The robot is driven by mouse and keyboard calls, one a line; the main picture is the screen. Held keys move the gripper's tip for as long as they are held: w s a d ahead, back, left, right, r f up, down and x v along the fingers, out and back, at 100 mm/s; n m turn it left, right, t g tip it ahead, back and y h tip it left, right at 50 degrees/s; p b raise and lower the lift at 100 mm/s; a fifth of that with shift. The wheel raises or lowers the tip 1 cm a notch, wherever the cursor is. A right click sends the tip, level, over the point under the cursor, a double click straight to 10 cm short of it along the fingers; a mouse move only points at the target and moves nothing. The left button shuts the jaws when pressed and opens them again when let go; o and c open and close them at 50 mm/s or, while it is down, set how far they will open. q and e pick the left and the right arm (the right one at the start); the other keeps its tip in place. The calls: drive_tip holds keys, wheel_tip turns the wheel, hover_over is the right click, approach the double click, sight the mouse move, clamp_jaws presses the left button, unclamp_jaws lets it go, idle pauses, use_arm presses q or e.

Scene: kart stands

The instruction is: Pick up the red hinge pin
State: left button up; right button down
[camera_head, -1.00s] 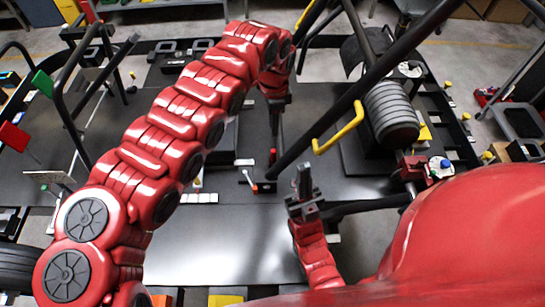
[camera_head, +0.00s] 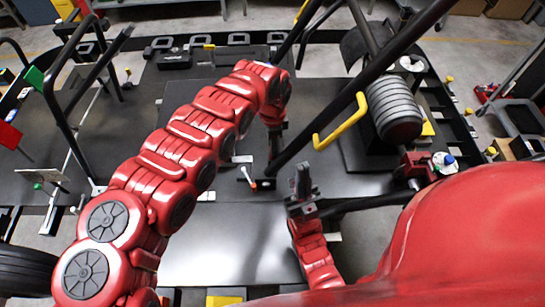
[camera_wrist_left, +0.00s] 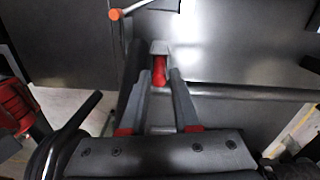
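The red hinge pin (camera_wrist_left: 159,70) shows in the left wrist view as a small red cylinder with a grey piece at its far end. It lies between the fingers of my left gripper (camera_wrist_left: 158,78), which look parted with a narrow gap beside the pin. I see no clear grip on it. In the head view my left gripper (camera_head: 274,155) points down beside a black tube, and the pin is hidden there by the gripper and arm. My right gripper (camera_head: 302,182) points up near the middle, apart from the pin; its finger opening is unclear.
A black frame tube (camera_head: 325,115) with a yellow bent handle (camera_head: 340,124) runs close to my left gripper. A small orange-tipped lever (camera_head: 249,178) lies just left of it. A ribbed grey cylinder (camera_head: 394,108) stands to the right. The dark plate (camera_head: 225,245) in front is clear.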

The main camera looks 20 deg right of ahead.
use_arm(q)
drive_tip(key=shift+r, duration=0.1)
drive_tip(key=shift+c, duration=0.3)
clamp_jaws()
idle(0.9)
